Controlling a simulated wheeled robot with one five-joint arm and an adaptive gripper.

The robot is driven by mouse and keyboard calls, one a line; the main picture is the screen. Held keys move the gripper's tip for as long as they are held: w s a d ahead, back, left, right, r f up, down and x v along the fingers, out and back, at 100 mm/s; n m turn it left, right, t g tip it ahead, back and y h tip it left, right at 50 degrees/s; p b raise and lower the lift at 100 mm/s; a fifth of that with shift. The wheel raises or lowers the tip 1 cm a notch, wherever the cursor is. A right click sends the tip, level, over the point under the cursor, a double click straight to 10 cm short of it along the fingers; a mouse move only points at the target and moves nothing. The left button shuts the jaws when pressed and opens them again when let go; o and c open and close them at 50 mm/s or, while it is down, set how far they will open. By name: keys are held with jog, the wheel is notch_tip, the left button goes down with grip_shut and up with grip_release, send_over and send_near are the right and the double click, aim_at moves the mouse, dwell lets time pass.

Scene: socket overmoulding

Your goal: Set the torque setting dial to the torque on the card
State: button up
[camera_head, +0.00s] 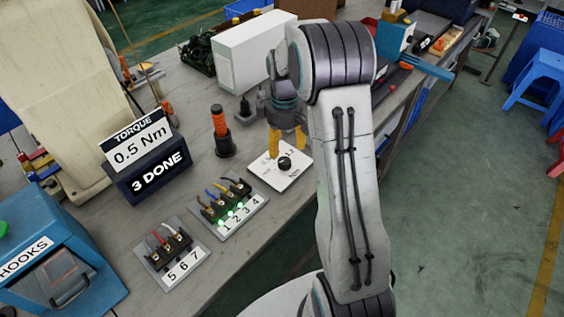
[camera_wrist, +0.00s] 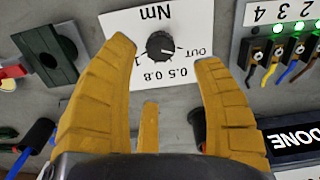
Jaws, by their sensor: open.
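The torque dial (camera_wrist: 161,45) is a round black knob on a white plate (camera_wrist: 118,22) marked Nm, with 0.5, 0.8, 1 and OUT readable in the wrist view. I cannot tell for sure which mark its pointer faces. In the head view the dial (camera_head: 285,163) sits on its plate at the table's front edge. The card (camera_head: 137,141) reads TORQUE 0.5 Nm. My gripper (camera_head: 287,147) points down over the plate with its yellow fingers apart. In the wrist view the fingers (camera_wrist: 165,50) lie on either side of the dial, and whether they touch it is unclear.
A terminal block marked 1 to 4 (camera_head: 228,224) with green lights and one marked 5 to 7 (camera_head: 185,272) lie left of the plate. A 3 DONE sign (camera_head: 159,171), an orange-handled screwdriver in a black stand (camera_head: 222,139) and a white box (camera_head: 252,57) stand nearby.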

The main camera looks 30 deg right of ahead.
aim_at(284, 160)
jog(key=shift+f+n, duration=0.1)
jog(key=shift+n, duration=0.4)
jog(key=shift+s+f, duration=0.1)
jog(key=shift+f, duration=3.5)
jog(key=shift+c, duration=0.4)
jog(key=c, duration=1.1)
